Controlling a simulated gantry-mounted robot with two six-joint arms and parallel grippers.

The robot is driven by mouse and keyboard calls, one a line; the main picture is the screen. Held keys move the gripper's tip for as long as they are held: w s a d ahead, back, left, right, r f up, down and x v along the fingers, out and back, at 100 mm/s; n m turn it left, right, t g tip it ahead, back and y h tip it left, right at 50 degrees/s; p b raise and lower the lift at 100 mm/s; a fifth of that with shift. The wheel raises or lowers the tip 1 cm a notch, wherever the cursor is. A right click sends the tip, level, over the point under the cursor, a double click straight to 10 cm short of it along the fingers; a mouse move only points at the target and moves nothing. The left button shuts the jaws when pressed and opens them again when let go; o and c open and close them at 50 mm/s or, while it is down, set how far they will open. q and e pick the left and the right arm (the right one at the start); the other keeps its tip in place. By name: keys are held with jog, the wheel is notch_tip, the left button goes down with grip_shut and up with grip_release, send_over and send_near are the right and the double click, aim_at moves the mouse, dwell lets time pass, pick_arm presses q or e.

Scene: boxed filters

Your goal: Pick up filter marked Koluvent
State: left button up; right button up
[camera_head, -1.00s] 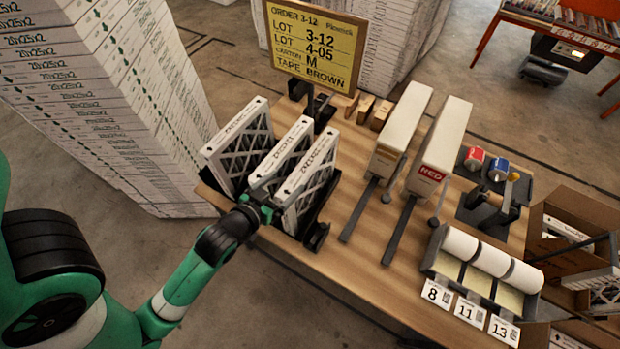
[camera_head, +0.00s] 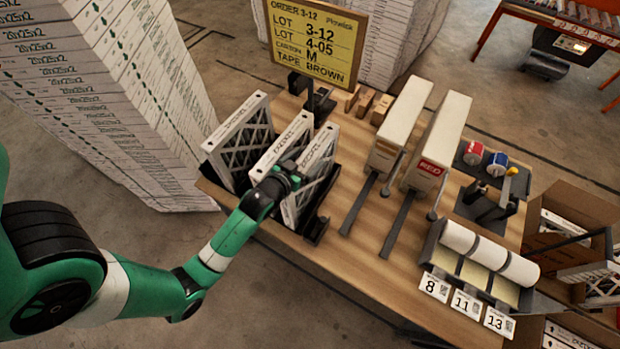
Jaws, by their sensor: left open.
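Three white-framed filters stand upright side by side in a dark rack (camera_head: 318,230) on the left part of the table. The left filter (camera_head: 240,138), the middle filter (camera_head: 281,143) and the right filter (camera_head: 318,150) have printing on their top edges, too small to read for sure, so I cannot tell which is marked Koluvent. My left gripper (camera_head: 285,177) is open at the near end of the middle and right filters and covers part of them. I cannot tell whether it touches one. My right gripper is not in view.
A yellow order sign (camera_head: 318,42) stands behind the rack. Two tall white dispensers (camera_head: 440,145), paper rolls (camera_head: 490,253) and tape rolls (camera_head: 497,165) stand to the right. Open cartons (camera_head: 560,222) lie beyond. Stacked white boxes (camera_head: 110,100) rise at the left.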

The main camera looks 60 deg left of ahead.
pick_arm(q)
grip_shut()
dwell(0.4)
jog(key=shift+r, duration=0.1)
